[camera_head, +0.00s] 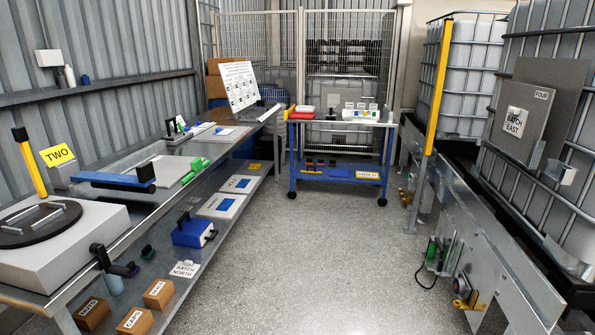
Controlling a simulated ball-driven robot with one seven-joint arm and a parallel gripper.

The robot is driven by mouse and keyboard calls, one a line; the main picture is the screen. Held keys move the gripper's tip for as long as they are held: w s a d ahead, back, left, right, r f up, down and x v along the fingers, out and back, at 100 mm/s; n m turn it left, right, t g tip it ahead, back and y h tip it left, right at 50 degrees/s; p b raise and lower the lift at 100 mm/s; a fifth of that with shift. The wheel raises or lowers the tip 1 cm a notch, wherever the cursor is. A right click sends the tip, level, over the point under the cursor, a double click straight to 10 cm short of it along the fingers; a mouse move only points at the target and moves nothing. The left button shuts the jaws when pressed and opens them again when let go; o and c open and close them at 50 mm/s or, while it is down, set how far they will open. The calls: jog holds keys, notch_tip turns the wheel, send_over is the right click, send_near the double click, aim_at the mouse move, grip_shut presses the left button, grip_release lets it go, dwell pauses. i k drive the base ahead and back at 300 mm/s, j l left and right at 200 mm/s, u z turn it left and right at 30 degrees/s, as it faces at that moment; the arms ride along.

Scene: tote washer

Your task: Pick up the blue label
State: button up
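I cannot tell for sure which thing is the blue label. Flat white pieces with blue patches lie on the lower shelf at left, a nearer one (222,205) and a farther one (240,184). A similar flat piece with a small blue patch (224,131) lies on the upper bench top toward the back. All are small in view and their text is not readable. My gripper is not in view, and nothing is seen held.
The long left bench (135,210) carries a blue bar (110,180) and a round black-rimmed unit (40,224). A blue box (193,232) and cartons (158,294) sit on its lower shelf. A blue cart (339,178) stands at the back. The grey floor (310,260) between is clear.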

aim_at(218, 131)
jog(key=i, duration=3.7)
jog(key=i+u, duration=0.25)
jog(key=i, duration=0.2)
jog(key=i+l+u, duration=0.25)
jog(key=i, duration=0.2)
jog(key=i+l+u, duration=0.25)
jog(key=i, duration=0.2)
jog(key=i+l+u, duration=0.25)
jog(key=i+l, duration=0.05)
jog(key=i, duration=0.1)
